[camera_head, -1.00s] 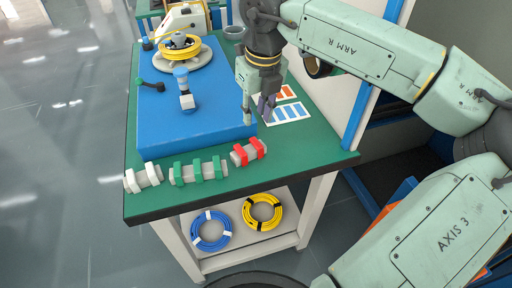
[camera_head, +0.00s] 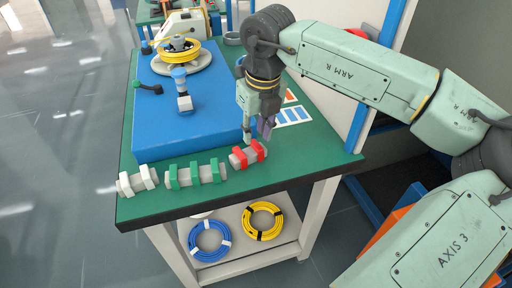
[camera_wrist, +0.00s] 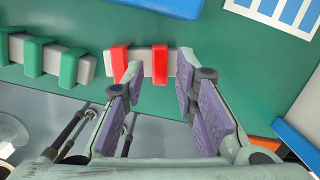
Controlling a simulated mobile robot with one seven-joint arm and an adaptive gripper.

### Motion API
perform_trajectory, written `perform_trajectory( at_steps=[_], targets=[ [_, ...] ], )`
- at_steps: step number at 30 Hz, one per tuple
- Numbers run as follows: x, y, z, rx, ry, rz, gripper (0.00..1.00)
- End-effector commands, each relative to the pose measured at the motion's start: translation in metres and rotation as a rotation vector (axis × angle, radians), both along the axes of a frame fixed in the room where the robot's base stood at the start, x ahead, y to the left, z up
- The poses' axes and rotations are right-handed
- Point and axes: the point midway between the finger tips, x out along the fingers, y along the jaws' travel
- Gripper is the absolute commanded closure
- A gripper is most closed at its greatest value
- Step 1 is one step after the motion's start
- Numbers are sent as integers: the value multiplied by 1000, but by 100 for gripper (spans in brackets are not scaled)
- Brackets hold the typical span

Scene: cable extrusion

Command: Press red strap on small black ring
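Two red straps (camera_head: 248,154) sit around a grey bar at the right end of a row of strap holders near the table's front edge. In the wrist view, one red strap (camera_wrist: 160,64) shows between my fingertips and the other (camera_wrist: 119,63) is beside the left fingertip. My gripper (camera_head: 266,128) is open and empty, with its purple pads apart (camera_wrist: 160,66). It appears above and just behind the red straps; contact cannot be told. I cannot make out a small black ring for certain.
Green straps (camera_head: 196,173) and white straps (camera_head: 139,180) sit to the left. A blue platform (camera_head: 190,125) carries a yellow cable reel (camera_head: 178,50). A blue coil (camera_head: 209,240) and a yellow coil with black bands (camera_head: 262,221) lie on the shelf below.

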Motion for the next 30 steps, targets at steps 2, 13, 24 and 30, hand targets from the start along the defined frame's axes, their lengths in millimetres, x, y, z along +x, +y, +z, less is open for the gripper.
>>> perform_trajectory(
  at_steps=[2,13,24,30],
  targets=[
    [0,0,-2,0,0,0,73],
    [0,0,-11,0,0,0,73],
    [0,0,-20,0,0,0,73],
    [0,0,-25,0,0,0,73]
  ],
)
